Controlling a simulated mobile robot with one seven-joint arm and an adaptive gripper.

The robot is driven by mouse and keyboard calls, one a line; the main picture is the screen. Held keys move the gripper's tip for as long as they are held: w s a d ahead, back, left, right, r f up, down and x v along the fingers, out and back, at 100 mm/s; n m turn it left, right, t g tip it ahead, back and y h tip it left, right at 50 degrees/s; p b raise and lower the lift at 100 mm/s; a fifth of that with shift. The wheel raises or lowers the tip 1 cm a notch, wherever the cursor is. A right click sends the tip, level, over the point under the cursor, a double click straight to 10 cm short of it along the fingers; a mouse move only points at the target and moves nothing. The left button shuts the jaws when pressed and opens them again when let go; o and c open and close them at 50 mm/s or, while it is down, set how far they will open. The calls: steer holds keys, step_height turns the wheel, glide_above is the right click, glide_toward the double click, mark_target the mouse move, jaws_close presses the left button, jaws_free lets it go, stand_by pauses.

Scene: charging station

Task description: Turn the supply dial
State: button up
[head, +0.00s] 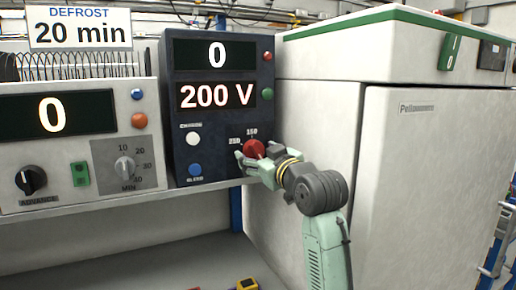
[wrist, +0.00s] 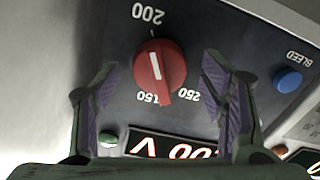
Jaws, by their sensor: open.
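The red dial (head: 254,148) sits low on the right of the dark blue supply unit's front (head: 221,123). Its display reads 200 V, with 0 above. In the upside-down wrist view, the dial (wrist: 150,72) has a white line and the marks 150, 200 and 250 around it. The line runs roughly along the direction of the 200 mark. My gripper (head: 247,157) is at the dial. In the wrist view my gripper (wrist: 160,75) is open, one finger on each side of the dial, with visible gaps between pads and dial.
A blue bleed button (head: 194,170) and a white button (head: 194,138) are left of the dial. A grey unit (head: 75,145) with a black knob and a minute dial stands further left. A large white cabinet (head: 420,180) stands close on the right of my arm.

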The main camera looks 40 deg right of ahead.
steer(key=shift+w+d, duration=0.1)
steer(key=shift+w, duration=0.25)
steer(key=shift+c, duration=0.2)
steer(key=c, duration=1.1)
